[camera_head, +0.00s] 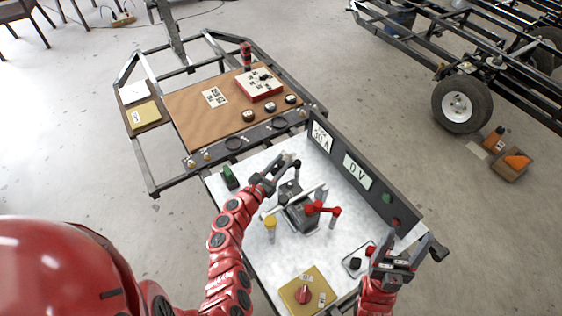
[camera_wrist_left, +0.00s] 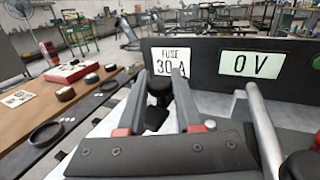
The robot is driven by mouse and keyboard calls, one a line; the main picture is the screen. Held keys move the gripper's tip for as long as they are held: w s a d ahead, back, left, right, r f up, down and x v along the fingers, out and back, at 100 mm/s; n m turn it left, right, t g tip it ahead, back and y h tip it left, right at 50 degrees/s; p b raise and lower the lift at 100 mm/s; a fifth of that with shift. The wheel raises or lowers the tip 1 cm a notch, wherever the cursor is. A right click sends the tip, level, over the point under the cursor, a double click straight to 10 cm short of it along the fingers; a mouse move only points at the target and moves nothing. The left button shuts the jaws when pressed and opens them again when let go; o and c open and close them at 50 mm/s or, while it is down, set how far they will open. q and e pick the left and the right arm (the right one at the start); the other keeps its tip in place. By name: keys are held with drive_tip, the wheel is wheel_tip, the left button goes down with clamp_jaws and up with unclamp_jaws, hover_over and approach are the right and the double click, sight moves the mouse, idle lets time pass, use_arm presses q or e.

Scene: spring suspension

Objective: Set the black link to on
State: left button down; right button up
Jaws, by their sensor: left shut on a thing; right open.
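The black link (camera_wrist_left: 158,92) has a round black knob, which sits between my left fingers in the left wrist view. In the head view its knob (camera_head: 297,164) shows at the tip of my left gripper (camera_head: 285,165), above the switch block on the white panel. My left gripper (camera_wrist_left: 155,98) is shut on the black link; the exact contact is partly hidden. A red link (camera_head: 322,208) with red knobs stands on the same block, to the right. My right gripper (camera_head: 397,264) is open and empty over the panel's lower right.
The display board (camera_head: 357,170) behind the block reads "FUSE 30 A" and "0 V". A yellow plate (camera_head: 307,290) with a red rotary knob lies at the front. A yellow post (camera_head: 270,222) and a green part (camera_head: 229,177) stand on the panel. A brown board (camera_head: 190,108) lies beyond.

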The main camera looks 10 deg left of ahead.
use_arm(q)
drive_tip(key=c, duration=0.6)
unclamp_jaws()
drive_tip(key=b+v, duration=0.2)
drive_tip(key=v, duration=1.5)
drive_tip(key=shift+s, duration=0.2)
drive_tip(key=shift+a, duration=0.1)
